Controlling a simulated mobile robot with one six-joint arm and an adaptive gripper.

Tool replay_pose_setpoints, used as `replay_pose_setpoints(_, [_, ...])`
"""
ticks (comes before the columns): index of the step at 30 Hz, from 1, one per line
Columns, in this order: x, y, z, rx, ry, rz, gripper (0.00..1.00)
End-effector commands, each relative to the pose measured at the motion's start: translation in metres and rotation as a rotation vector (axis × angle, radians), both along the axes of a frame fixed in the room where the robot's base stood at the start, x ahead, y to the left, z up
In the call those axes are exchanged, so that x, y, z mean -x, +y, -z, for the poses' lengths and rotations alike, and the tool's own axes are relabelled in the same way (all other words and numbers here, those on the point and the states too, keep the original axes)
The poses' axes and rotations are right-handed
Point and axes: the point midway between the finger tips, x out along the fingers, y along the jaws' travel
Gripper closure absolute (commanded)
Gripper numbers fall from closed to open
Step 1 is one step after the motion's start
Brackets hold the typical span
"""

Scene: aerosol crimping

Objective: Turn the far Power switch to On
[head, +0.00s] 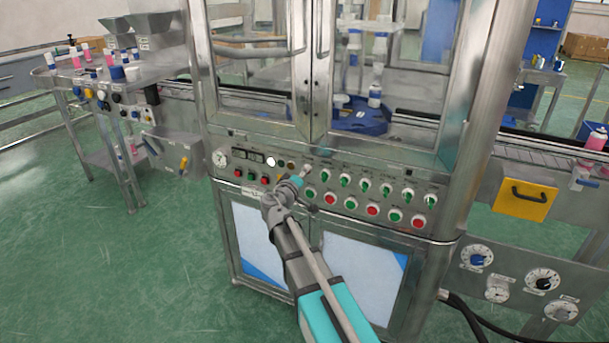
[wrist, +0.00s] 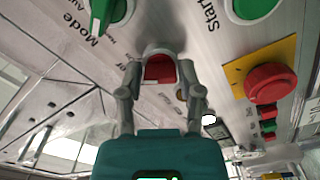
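In the wrist view a small red switch (wrist: 160,69) in a pale rounded housing sits on the metal panel. A partly hidden label ending in "er" is beside it. My gripper (wrist: 161,70) is open, with one grey finger on each side of this switch. I cannot tell whether the fingertips touch the housing. The switch's setting is not clear. In the head view my gripper (head: 299,180) is at the upper middle of the control panel (head: 230,185), and it hides part of the panel there.
A green Mode knob (wrist: 106,13), a green Start button (wrist: 252,8) and a red mushroom button (wrist: 269,83) on a yellow plate are close around my gripper. In the head view, rows of green knobs (head: 387,189) and red and green buttons (head: 372,210) extend to the right.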

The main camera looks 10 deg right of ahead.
Motion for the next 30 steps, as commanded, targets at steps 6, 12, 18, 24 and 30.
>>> replay_pose_setpoints(6, [0.0, 0.0, 0.0, 0.002, 0.001, -0.001, 0.26])
replay_pose_setpoints(12, [0.0, 0.001, 0.0, 0.002, 0.001, -0.001, 0.26])
replay_pose_setpoints(18, [0.003, 0.003, 0.0, 0.002, 0.0, -0.002, 0.26])
replay_pose_setpoints(24, [0.017, 0.012, 0.0, 0.002, 0.001, -0.003, 0.26])
replay_pose_setpoints(30, [0.041, 0.029, 0.0, 0.002, 0.001, -0.004, 0.26])
